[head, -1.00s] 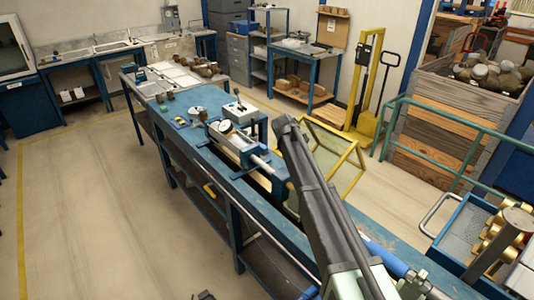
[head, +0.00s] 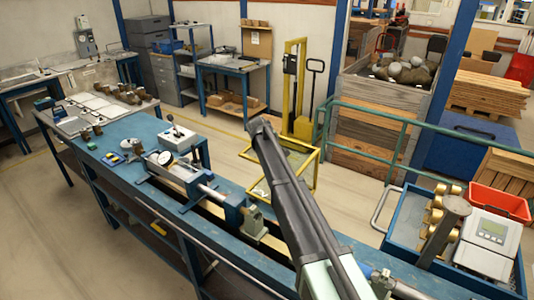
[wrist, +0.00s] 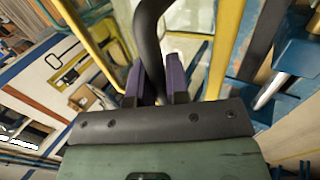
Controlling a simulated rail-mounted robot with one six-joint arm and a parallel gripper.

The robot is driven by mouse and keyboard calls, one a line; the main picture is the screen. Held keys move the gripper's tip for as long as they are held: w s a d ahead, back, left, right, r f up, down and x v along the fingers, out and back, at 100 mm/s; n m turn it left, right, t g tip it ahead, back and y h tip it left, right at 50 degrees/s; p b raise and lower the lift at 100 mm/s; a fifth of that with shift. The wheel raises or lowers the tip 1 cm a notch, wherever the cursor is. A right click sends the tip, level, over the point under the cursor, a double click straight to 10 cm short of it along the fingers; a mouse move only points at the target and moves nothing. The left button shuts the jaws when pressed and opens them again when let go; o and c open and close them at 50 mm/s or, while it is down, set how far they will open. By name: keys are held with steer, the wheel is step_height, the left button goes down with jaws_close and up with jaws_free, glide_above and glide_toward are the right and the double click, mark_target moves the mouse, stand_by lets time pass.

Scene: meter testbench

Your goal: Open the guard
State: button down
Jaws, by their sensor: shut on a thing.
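The guard (head: 302,158) is a clear panel in a yellow frame. In the head view it sits tilted at the far side of the blue bench, partly hidden by my dark arm. In the wrist view its yellow bars (wrist: 226,42) rise on both sides of my gripper (wrist: 158,78). The two purple-grey fingers are shut on a thick black curved handle (wrist: 150,28), which runs up out of the picture. My fingertips and the handle are hidden in the head view.
The bench (head: 118,150) carries a test rig with a round dial gauge (head: 165,158) and a small lever box (head: 178,136). A green rail (head: 400,125) and a blue tray (head: 405,215) with brass parts stand at the right. A yellow lift truck (head: 298,95) stands behind.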

steer(key=c, duration=1.1)
jaws_free()
steer(key=p+v, duration=0.6)
steer(key=v, duration=0.1)
steer(key=shift+s+r+p, duration=0.15)
steer(key=shift+r+p, duration=0.2)
steer(key=shift+r, duration=0.05)
steer(key=shift+a+f, duration=0.1)
steer(key=shift+f, duration=0.1)
steer(key=shift+c, duration=0.5)
